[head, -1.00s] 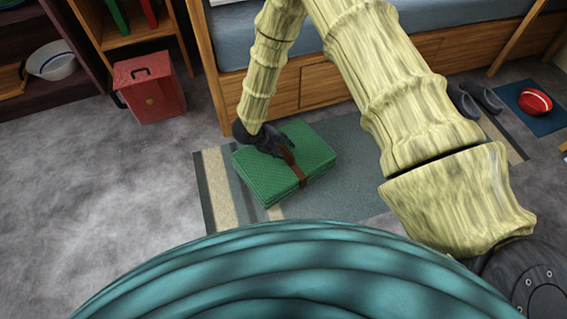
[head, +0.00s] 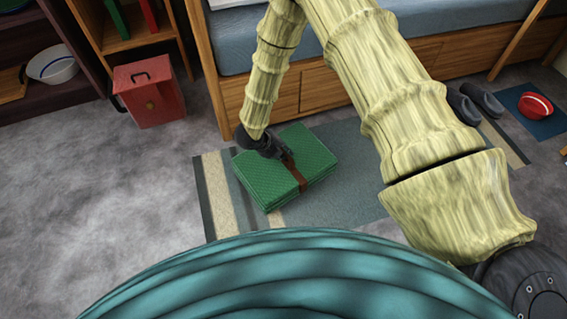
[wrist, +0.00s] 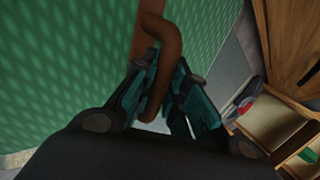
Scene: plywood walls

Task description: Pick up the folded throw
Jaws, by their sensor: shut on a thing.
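The folded throw (head: 268,187) is a green, quilted-looking bundle with a brown strap around its middle. It lies on or just above the striped rug; I cannot tell whether it touches. My gripper (head: 277,152) is at its upper edge, at the strap. In the wrist view my gripper (wrist: 160,100) is shut on the brown strap handle (wrist: 172,50), with the green throw (wrist: 60,80) filling the left side. The gripper hides part of the strap.
The striped rug (head: 350,185) lies under the throw. A wooden bed (head: 350,75) with drawers stands behind. A red box (head: 150,92) stands at the left near shelves. Grey slippers (head: 482,100) and a red bowl-like object (head: 535,105) lie at the right. Floor at the left is clear.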

